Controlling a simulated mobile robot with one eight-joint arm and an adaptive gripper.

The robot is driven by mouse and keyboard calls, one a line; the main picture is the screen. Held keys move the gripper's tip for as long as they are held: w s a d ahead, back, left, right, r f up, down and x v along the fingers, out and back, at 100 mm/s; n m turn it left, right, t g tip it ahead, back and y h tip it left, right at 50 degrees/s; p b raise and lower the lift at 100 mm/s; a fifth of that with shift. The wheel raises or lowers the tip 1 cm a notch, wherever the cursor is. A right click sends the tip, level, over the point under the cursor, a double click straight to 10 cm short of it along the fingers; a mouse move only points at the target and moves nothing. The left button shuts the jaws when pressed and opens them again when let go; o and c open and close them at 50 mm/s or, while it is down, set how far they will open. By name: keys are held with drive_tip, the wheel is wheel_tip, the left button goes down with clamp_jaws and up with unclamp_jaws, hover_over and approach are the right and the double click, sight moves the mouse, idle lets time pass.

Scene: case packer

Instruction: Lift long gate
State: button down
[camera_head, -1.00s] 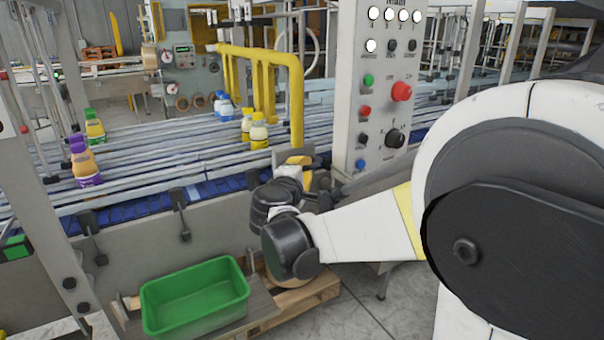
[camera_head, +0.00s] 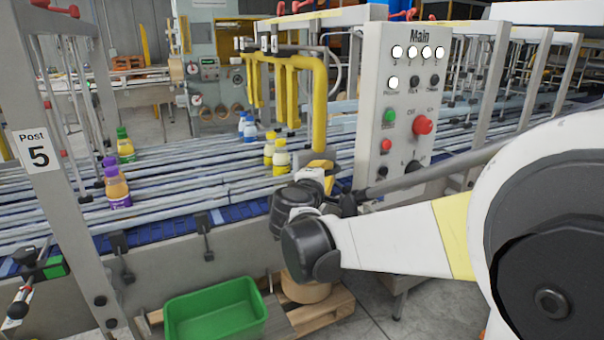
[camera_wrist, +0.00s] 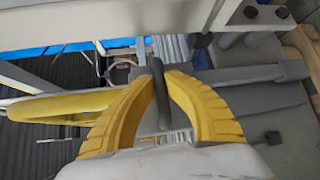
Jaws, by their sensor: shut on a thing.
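The long gate (camera_head: 320,95) is a yellow tube frame with several hanging legs, standing over the conveyor left of the control panel. My gripper (camera_head: 322,166) is at the lower end of its near leg, partly hidden by my wrist. In the wrist view, the yellow fingers of my gripper (camera_wrist: 157,78) are closed around a dark upright handle (camera_wrist: 158,95). A yellow tube (camera_wrist: 55,106), apparently part of the gate, runs beside the left finger. How the handle joins the gate is hidden.
The control panel (camera_head: 402,100) stands close on the right of my gripper. Bottles (camera_head: 280,158) stand on the conveyor (camera_head: 180,203), behind its front rail. A green crate (camera_head: 215,312) is below, near a pallet (camera_head: 325,308). The Post 5 upright (camera_head: 75,170) is at left.

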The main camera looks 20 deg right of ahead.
drive_tip(key=shift+w+r, duration=0.15)
drive_tip(key=shift+r, duration=0.15)
drive_tip(key=c, duration=1.5)
unclamp_jaws()
drive_tip(key=shift+o, duration=0.4)
drive_tip(key=shift+f, duration=0.1)
drive_tip(key=v, duration=1.2)
